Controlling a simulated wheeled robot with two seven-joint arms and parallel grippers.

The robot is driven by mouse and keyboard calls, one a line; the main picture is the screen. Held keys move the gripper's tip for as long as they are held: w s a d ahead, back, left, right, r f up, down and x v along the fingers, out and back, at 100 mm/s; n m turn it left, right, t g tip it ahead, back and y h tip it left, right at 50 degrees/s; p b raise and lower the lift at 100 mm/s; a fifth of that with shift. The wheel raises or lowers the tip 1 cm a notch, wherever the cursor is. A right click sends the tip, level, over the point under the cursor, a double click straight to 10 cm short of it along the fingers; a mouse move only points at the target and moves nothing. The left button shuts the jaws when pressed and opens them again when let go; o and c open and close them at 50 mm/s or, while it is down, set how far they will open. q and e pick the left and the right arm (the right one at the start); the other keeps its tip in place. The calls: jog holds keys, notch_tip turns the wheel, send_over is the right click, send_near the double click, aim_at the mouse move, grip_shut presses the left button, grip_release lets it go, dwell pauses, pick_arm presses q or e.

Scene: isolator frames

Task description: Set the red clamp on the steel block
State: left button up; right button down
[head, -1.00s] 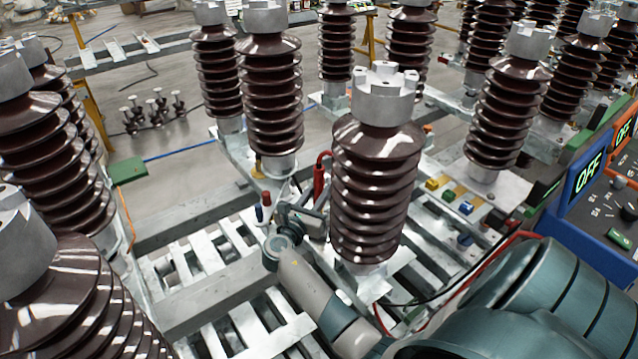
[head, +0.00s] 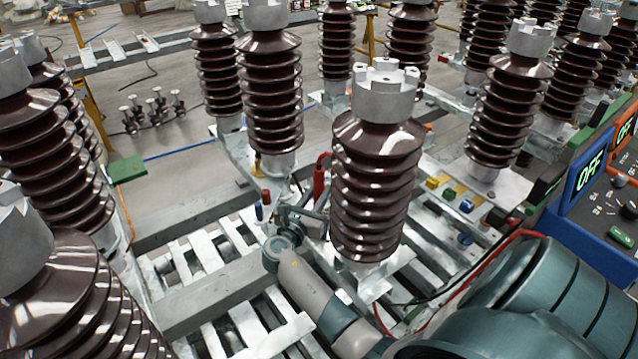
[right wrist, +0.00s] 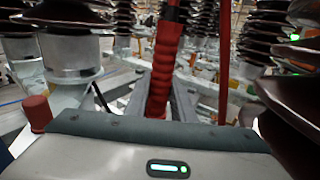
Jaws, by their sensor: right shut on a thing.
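The red clamp (head: 320,182) stands roughly upright in the head view, just left of the large central brown insulator. A red cable bends over at its top. In the right wrist view the ribbed red clamp (right wrist: 163,70) rises in front of the camera, and its lower end is hidden behind my gripper body. My right gripper (head: 313,213) is shut on the clamp; its fingertips are partly hidden beside the insulator. Grey steel framework shows behind the clamp in the wrist view, but I cannot single out the steel block or tell contact with it. My left gripper is out of view.
Ribbed brown insulators with metal caps crowd around, the central one (head: 372,190) close to my right arm. Small red and blue handles (head: 262,205) stand left of the gripper. A blue panel (head: 590,190) reading OFF is at right. Slatted metal frame (head: 205,262) lies below.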

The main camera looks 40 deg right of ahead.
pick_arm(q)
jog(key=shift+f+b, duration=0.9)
pick_arm(e)
jog(key=shift+f, duration=1.5)
jog(key=c, duration=1.4)
grip_release()
jog(key=shift+c, duration=0.2)
jog(key=shift+f, duration=0.1)
pick_arm(q)
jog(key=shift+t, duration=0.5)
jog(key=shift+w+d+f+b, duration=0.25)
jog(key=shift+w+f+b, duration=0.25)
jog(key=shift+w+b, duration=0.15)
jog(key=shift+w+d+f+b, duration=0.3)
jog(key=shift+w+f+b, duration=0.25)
jog(key=shift+b, duration=0.1)
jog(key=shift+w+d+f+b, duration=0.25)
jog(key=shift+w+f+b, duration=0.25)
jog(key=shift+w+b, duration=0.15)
pick_arm(e)
jog(key=v, duration=1.7)
jog(key=shift+a, duration=0.25)
